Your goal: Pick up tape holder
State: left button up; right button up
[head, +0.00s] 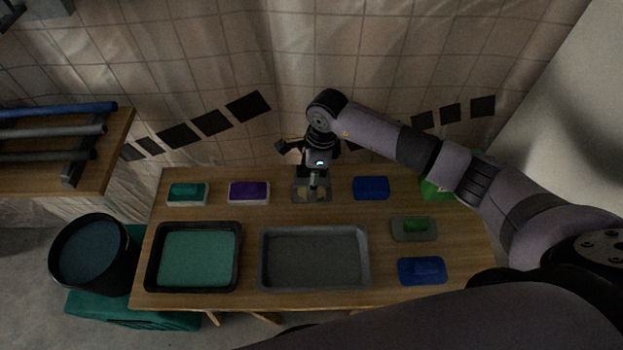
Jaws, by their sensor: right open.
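A small grey item with tan parts, which looks like the tape holder (324,196), lies at the back middle of the wooden table. My right gripper (314,183) points down right over it and hides part of it. The gripper is open; I cannot tell whether its fingers touch the item. My left gripper is not in view.
Sponge-like teal (187,194) and purple (248,192) blocks lie to the left, a blue block (371,188) to the right. A teal-filled tray (153,258) and a grey tray (314,287) stand in front. Blue (422,270) and green-handled grey (401,232) tools lie right.

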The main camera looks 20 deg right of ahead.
notch_tip(320, 180, down, 2)
jog(key=shift+a, duration=0.15)
jog(key=shift+w, duration=0.1)
jog(key=c, duration=1.2)
